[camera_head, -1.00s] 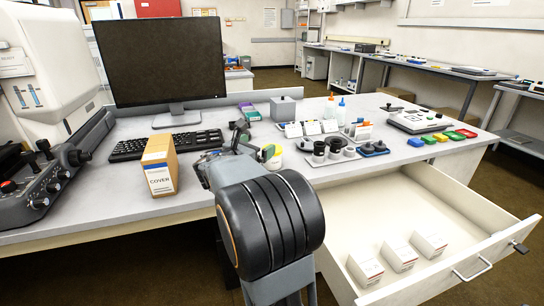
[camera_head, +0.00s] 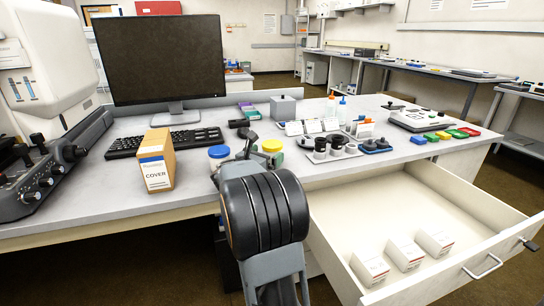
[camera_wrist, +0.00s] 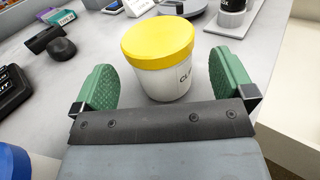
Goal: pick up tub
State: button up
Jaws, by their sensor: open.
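A white tub with a yellow lid (camera_wrist: 160,62) stands upright on the bench, with partly visible dark lettering. In the wrist view it sits between and just beyond the green pads of my gripper (camera_wrist: 163,82), which is open and empty. In the head view the yellow lid (camera_head: 271,146) shows to the right of my arm, which hides much of my gripper. A second tub with a blue lid (camera_head: 219,152) is left of my arm. Its lid also shows at the lower left of the wrist view (camera_wrist: 14,162).
A box marked COVER (camera_head: 157,162) and a keyboard (camera_head: 165,143) are to the left. A tray of dark-topped pieces (camera_head: 335,153) is right of the yellow-lidded tub. The open drawer (camera_head: 390,212) holds white boxes at the front right.

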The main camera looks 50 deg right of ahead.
jog(key=shift+w+d, duration=0.2)
jog(key=shift+d, duration=1.1)
jog(key=c, duration=0.9)
jog(key=shift+c, duration=0.2)
jog(key=shift+r, duration=0.15)
